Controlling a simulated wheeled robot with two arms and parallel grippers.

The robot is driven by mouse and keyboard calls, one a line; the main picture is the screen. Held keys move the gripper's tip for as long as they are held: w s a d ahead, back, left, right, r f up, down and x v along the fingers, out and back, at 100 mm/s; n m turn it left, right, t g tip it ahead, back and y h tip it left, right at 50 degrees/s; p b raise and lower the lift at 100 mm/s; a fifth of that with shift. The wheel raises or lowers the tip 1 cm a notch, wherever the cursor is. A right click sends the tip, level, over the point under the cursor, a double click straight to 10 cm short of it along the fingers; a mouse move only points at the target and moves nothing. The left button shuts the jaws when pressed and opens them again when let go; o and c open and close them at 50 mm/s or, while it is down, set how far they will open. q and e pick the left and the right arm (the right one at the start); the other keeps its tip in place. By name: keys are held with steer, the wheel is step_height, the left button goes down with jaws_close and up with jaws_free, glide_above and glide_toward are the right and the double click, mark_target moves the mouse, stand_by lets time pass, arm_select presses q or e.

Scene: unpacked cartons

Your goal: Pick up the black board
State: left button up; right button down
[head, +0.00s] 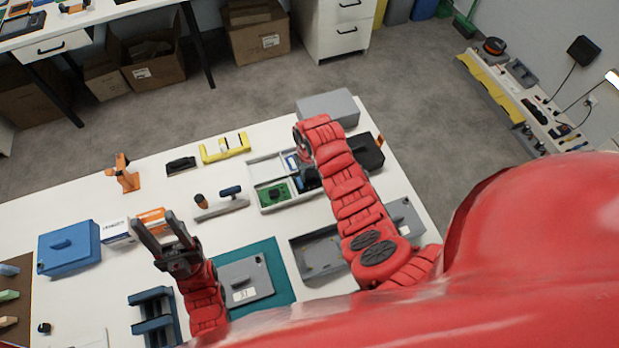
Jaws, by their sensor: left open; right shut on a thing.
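My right arm reaches over the light grey divided tray (251,171) and bends down at its far end. My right gripper (307,177) points down into the tray's right part, partly hidden by my arm. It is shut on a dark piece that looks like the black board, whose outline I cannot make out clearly. A green board (276,194) with dark parts lies in the tray's near left compartment. My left gripper (156,229) is open and empty, raised above the table left of the teal mat (283,277).
A grey box (329,106) and black case (368,153) stand behind my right arm. A grey open case (316,257) lies in front of the tray. A blue case (70,247), orange-white boxes and an orange clamp (125,175) stand left. White table shows between them.

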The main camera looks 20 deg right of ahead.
mark_target(309, 176)
steer(key=shift+r+b, duration=0.5)
steer(key=shift+r, duration=0.3)
step_height(309, 176, up, 3)
steer(key=shift+f+b, duration=0.1)
steer(key=shift+b, duration=0.55)
step_height(309, 176, up, 6)
steer(key=shift+f+p, duration=0.15)
steer(key=shift+p, duration=1.1)
